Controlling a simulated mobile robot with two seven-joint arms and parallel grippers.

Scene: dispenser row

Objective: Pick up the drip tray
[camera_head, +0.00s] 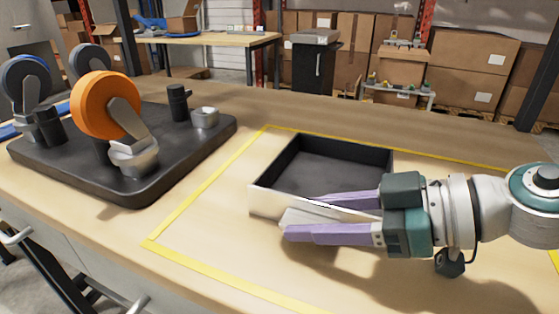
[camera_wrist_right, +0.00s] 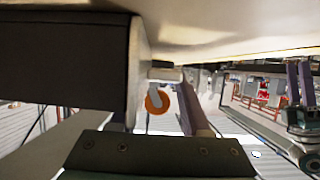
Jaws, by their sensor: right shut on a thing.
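The drip tray (camera_head: 325,170) is a shallow, dark, open box with a pale front side, inside a yellow-taped rectangle on the workbench. It looks empty. My right gripper (camera_head: 288,224) comes in from the right, its purple fingers shut on the tray's near wall. The fingers and teal body hide part of that wall and the near right corner. I cannot tell whether the tray's underside touches the bench. In the right wrist view, the tray's dark side (camera_wrist_right: 65,65) fills the upper left. My left gripper (camera_wrist_right: 300,83) shows small at the right there, its fingers apart and empty.
A black base plate (camera_head: 190,165) with an orange wheel (camera_head: 105,104), grey wheels and dark posts stands left of the tray. The yellow tape (camera_head: 200,210) encloses clear bench around the tray. Another table (camera_head: 210,40) and cardboard boxes (camera_head: 470,62) stand behind.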

